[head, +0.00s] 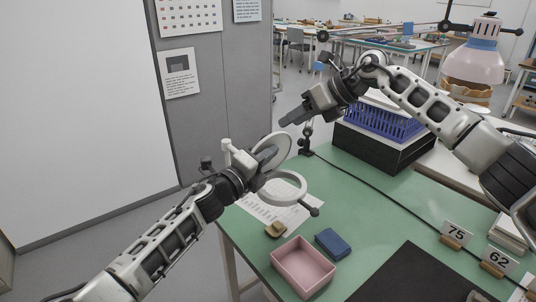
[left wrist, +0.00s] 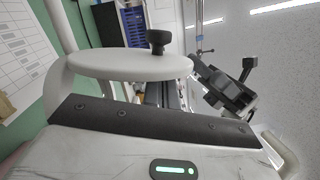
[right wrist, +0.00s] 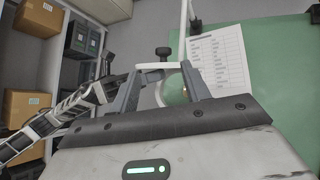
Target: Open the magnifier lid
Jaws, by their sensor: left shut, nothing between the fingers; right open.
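The magnifier has a white ring (head: 299,186) with a dark knob (head: 314,211) on its rim. Its round pale lid (head: 272,151) stands steeply tilted up from the ring. My left gripper (head: 262,166) is shut and empty, close beside the lid and ring; its fingertips are largely hidden, and I cannot tell whether it touches the lid. A white disc (left wrist: 125,66) and a dark knob (left wrist: 157,40) lie just ahead in the left wrist view. My right gripper (head: 291,118) is open and empty, above and behind the lid; the knob (right wrist: 162,53) shows beyond its fingers.
The green table (head: 345,180) holds a pink tray (head: 302,287), a blue block (head: 332,243), a small tan piece (head: 275,229) and a printed sheet (head: 262,208). A dark mat (head: 410,280) and number cards (head: 456,231) lie to the right. A blue basket (head: 378,122) stands behind.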

